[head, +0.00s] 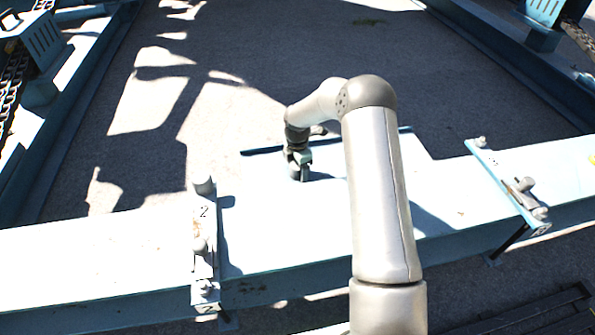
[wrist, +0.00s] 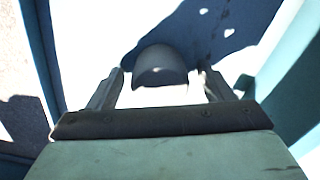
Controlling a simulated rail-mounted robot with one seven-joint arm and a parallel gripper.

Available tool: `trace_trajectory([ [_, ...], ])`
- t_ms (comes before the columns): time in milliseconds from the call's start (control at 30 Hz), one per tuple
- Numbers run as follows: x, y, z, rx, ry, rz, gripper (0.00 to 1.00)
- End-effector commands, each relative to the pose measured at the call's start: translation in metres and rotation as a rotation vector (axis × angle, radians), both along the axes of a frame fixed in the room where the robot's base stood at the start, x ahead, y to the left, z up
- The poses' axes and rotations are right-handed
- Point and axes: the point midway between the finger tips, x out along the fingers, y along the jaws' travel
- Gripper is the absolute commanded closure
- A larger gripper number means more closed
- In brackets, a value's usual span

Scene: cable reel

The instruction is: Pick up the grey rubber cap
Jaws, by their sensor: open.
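The grey rubber cap (wrist: 160,66) shows in the wrist view as a dark grey, rounded piece on the bright beam top. It lies between and slightly beyond my gripper's (wrist: 162,77) two fingertips, with a visible gap on each side. My gripper is open and empty. In the head view my gripper (head: 299,172) points down close over the pale blue beam (head: 130,245), near its far edge. There I cannot tell the cap apart from the dark fingers.
A bracket marked 2 (head: 206,240) stands on the beam left of my gripper. Another bracket (head: 508,185) with grey fittings stands at the right. The beam top between them is mostly clear. Chains (head: 12,88) hang at the far left. Strong sun and shadow patches cover the ground.

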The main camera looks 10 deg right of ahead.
Motion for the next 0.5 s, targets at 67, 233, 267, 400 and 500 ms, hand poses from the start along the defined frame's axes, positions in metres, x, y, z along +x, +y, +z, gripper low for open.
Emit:
trace_trajectory([
  [67, 0.0003, 0.0, 0.0013, 0.0, -0.001, 0.0, 0.26],
  [233, 0.0002, 0.0, 0.0015, 0.0, -0.001, 0.0, 0.59],
  [267, 0.0002, 0.0, 0.0015, 0.0, -0.001, 0.0, 0.68],
  [400, 0.0002, 0.0, 0.0015, 0.0, -0.001, 0.0, 0.74],
  [500, 0.0003, 0.0, 0.0017, 0.0, -0.001, 0.0, 0.74],
])
